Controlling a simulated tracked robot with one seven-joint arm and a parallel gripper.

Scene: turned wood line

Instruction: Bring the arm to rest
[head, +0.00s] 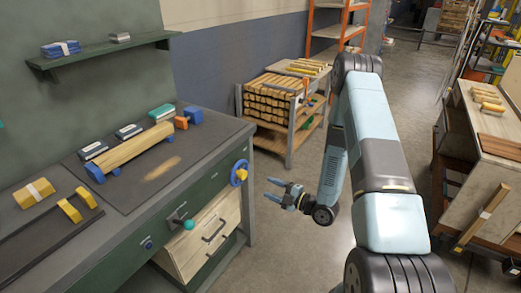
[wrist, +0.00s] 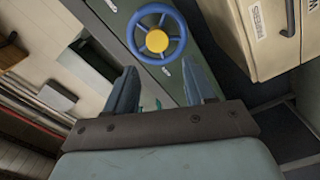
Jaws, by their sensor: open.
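My gripper (head: 284,190) is at the end of my folded arm in the head view, over the floor to the right of the green workbench (head: 235,141). Its jaws are open and point left toward the bench. Nothing is between them. In the wrist view my gripper (wrist: 164,90) shows two separate fingers with an empty gap. Beyond the fingers is a blue handwheel with a yellow hub (wrist: 155,41) on the bench front. The same handwheel (head: 239,173) shows in the head view, apart from the gripper.
A wooden workpiece (head: 140,147) lies on the bench top. Pale drawers (head: 208,232) stand below the bench. A cart of stacked wood (head: 270,105) stands behind my gripper. Another bench (head: 500,125) is at the right. Open floor (head: 415,95) runs between.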

